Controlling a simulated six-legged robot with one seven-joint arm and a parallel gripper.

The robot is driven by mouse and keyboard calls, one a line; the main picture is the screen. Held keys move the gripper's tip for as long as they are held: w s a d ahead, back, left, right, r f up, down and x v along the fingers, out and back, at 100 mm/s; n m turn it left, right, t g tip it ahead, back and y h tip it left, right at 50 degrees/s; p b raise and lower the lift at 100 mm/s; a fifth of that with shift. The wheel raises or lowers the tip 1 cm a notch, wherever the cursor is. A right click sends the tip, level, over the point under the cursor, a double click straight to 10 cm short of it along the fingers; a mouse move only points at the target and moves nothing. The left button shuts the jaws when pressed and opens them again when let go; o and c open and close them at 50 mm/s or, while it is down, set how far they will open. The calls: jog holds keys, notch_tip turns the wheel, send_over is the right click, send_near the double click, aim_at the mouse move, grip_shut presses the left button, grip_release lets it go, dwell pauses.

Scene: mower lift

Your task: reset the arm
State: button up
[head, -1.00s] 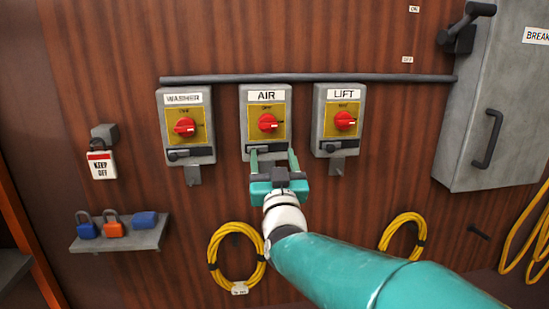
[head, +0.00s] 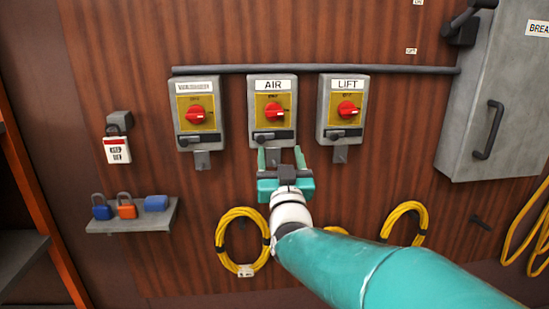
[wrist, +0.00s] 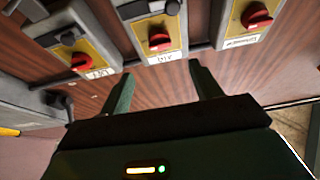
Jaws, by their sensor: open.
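My gripper (head: 283,160) is open and empty, with its two green fingers apart. In the head view it is just below the AIR switch box (head: 272,108), in front of the wood panel. In the wrist view the fingers of my gripper (wrist: 162,88) point toward the panel, with nothing between them. The AIR box (wrist: 158,32) lies beyond them, apart from the fingertips as far as I can see. My teal arm reaches in from the lower right.
The WASHER box (head: 195,113) and LIFT box (head: 343,107) flank the AIR box. A shelf (head: 130,222) with padlocks and a KEEP OFF lock (head: 116,149) are at left. A yellow coil (head: 242,240) hangs below. A grey breaker cabinet (head: 495,100) stands at right.

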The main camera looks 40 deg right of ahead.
jog(key=shift+s, duration=0.1)
jog(key=w+a+f+n+g+y, duration=0.1)
jog(key=a+f+n+g+y, duration=0.15)
jog(key=a+f+y, duration=0.4)
jog(key=a+f+n+g+y, duration=0.2)
jog(key=a+f+g+y, duration=0.15)
jog(key=a, duration=0.65)
jog(key=s+a+f+n+g+y, duration=0.2)
jog(key=s+a+f+g, duration=0.5)
jog(key=s, duration=0.6)
jog(key=a+f, duration=0.1)
jog(key=a, duration=0.1)
jog(key=shift+s+a+y, duration=0.2)
jog(key=shift+a+y, duration=0.1)
jog(key=shift+a, duration=0.1)
jog(key=shift+n, duration=0.25)
